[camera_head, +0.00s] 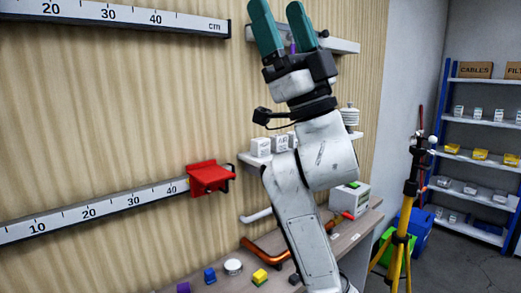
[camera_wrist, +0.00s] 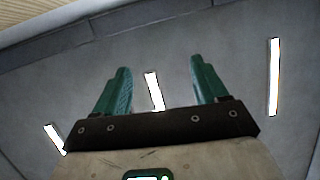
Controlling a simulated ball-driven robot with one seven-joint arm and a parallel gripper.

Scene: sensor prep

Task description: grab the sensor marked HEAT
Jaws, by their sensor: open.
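My gripper (camera_head: 284,28) is raised high in the head view, with its teal fingers pointing up, apart and empty. In the wrist view my gripper (camera_wrist: 160,88) shows open against the ceiling. Several white box-shaped units (camera_head: 270,144) with dark markings stand on a small wall shelf behind my arm. One seems to start with "AIR", but the print is too small to be sure. No label HEAT is readable in either view. My arm hides part of the shelf.
A bench (camera_head: 335,245) below holds small coloured blocks (camera_head: 260,277), a round white tin (camera_head: 233,267) and a grey-white device (camera_head: 350,198). A red clamp (camera_head: 208,177) sits on the lower wall ruler (camera_head: 90,210). A yellow tripod (camera_head: 404,225) and a blue rack (camera_head: 480,150) stand at right.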

